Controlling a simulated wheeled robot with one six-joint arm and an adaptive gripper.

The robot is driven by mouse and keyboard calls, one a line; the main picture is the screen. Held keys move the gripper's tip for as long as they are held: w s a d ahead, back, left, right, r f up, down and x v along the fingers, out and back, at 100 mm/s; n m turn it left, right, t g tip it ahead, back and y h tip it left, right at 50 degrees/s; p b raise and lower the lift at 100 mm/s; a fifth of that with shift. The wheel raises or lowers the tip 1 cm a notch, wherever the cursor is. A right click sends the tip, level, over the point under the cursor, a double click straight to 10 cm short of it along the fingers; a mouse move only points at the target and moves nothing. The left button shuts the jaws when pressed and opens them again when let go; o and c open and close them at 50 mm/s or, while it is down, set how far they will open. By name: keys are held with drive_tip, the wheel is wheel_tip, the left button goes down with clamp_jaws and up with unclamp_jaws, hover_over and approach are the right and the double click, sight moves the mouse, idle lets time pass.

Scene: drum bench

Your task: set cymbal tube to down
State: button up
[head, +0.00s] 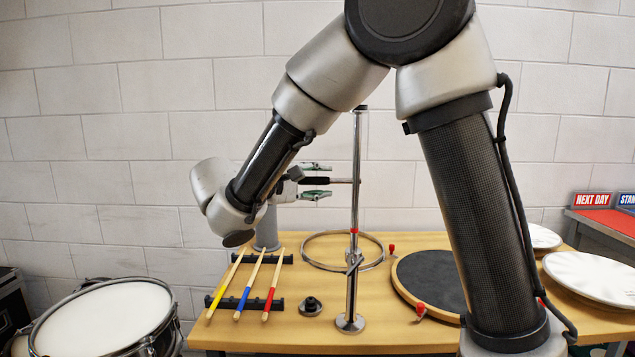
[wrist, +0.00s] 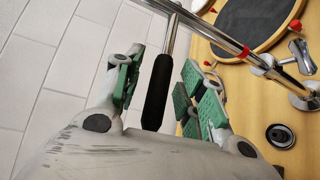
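The cymbal tube (head: 357,140) is a chrome post standing upright in a stand, with a red ring (head: 353,231) low on it, just above a wing clamp (head: 354,262). The round base (head: 350,323) is on the bench. A side bar with a black grip (head: 318,181) sticks out left from the tube. In the wrist view, the black grip (wrist: 158,90) lies between the green finger pads of my gripper (wrist: 160,92), with gaps on both sides. My gripper (head: 315,181) is open around the grip, one finger above and one below.
Drumsticks (head: 246,283) lie on black racks at the left of the bench. A metal hoop (head: 312,263) is behind the stand, and a small black knob (head: 311,304) lies left of its base. A dark round pad (head: 432,280) with red clips is to the right. A drum (head: 100,318) is at lower left.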

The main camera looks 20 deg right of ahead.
drive_tip(key=shift+w+d, duration=0.1)
drive_tip(key=shift+d, duration=0.1)
clamp_jaws()
wheel_tip(320, 180, down, 11)
drive_tip(key=shift+f, duration=0.2)
unclamp_jaws()
idle(0.3)
drive_tip(key=shift+a, duration=0.15)
